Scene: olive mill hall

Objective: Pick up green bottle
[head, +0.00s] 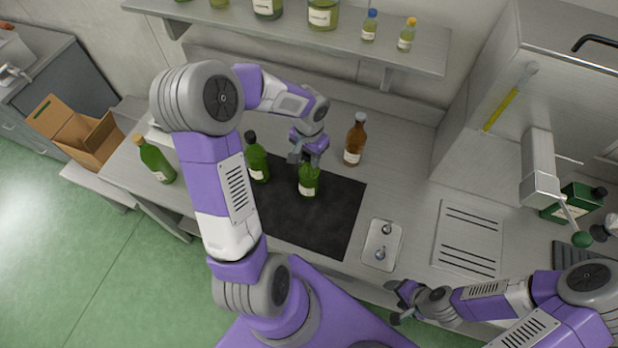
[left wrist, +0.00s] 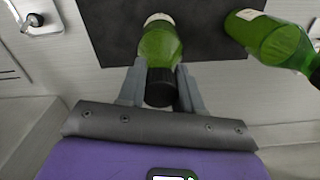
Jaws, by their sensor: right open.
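A green bottle (head: 309,181) with a pale label is on the black mat (head: 335,222), under my left gripper (head: 308,150). The left wrist view shows this bottle (left wrist: 160,42) with its black cap (left wrist: 160,88) between the two fingers of my left gripper (left wrist: 160,80). The fingers lie close along both sides of it; I cannot tell whether they press on it. A second green bottle (head: 257,162) with a black cap stands to the left, and also shows in the left wrist view (left wrist: 272,40). My right gripper (head: 402,302) is open and empty at the counter's front edge.
A brown bottle (head: 355,140) stands right of the left gripper. A green bottle with a tan cap (head: 156,160) stands at the counter's left end. A metal plate with knobs (head: 382,244) lies right of the mat. A shelf (head: 420,48) with several bottles hangs behind.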

